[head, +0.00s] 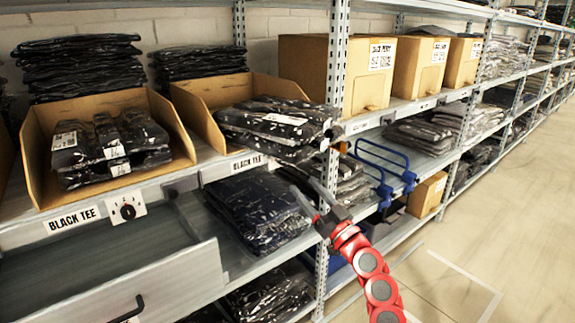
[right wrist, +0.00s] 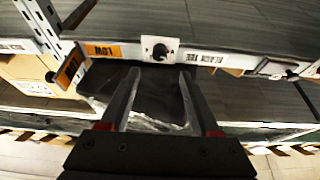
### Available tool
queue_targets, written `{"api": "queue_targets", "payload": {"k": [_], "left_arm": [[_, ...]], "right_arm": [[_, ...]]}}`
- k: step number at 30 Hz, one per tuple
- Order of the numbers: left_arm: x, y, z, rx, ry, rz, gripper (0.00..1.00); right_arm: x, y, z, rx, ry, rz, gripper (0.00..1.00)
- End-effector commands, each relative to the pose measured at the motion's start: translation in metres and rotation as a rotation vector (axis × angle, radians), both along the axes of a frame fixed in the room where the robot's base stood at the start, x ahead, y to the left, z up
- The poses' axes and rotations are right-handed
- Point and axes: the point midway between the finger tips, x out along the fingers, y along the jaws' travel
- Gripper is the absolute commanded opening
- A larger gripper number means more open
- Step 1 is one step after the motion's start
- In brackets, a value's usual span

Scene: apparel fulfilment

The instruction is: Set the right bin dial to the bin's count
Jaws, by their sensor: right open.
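The right bin (head: 190,104) is an open cardboard bin with several black bagged tees (head: 270,122) stacked in it, some overhanging its front. A BLACK TEE label (head: 248,163) is on the shelf edge below. In the right wrist view, the right bin dial (right wrist: 160,48) is a dark round knob on a white plate, beside an upside-down label (right wrist: 205,60). Its setting is too small to read. My right gripper (head: 302,184) is open and empty below that shelf edge. In the right wrist view its fingertips (right wrist: 160,73) are just short of the dial, which lies between their lines. My left gripper is not in view.
The left bin (head: 34,150) has its own dial (head: 127,209) on the shelf edge. A metal upright (head: 334,85) stands right of the right bin, with an orange label (right wrist: 103,50) near it. Open floor (head: 500,190) lies right.

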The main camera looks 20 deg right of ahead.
Motion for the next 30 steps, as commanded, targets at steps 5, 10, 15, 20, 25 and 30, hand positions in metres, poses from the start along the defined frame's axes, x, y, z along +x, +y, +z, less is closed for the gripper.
{"api": "queue_targets", "payload": {"k": [5, 10, 15, 20, 25, 30], "left_arm": [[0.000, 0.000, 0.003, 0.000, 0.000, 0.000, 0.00], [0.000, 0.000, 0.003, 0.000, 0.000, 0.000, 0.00], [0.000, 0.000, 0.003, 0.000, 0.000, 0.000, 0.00], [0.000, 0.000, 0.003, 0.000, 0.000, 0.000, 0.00], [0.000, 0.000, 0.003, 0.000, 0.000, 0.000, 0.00], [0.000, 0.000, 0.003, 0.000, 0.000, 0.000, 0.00]], "right_arm": [[0.037, 0.014, 0.017, 0.000, 0.000, 0.002, 0.63], [0.062, 0.022, 0.028, 0.002, -0.001, -0.001, 0.63], [0.074, 0.025, 0.031, 0.004, 0.002, -0.003, 0.63], [0.076, 0.026, 0.032, 0.003, 0.001, -0.003, 0.63], [0.076, 0.026, 0.032, 0.003, 0.001, -0.003, 0.60], [0.076, 0.026, 0.032, 0.003, 0.002, -0.003, 0.29]]}}
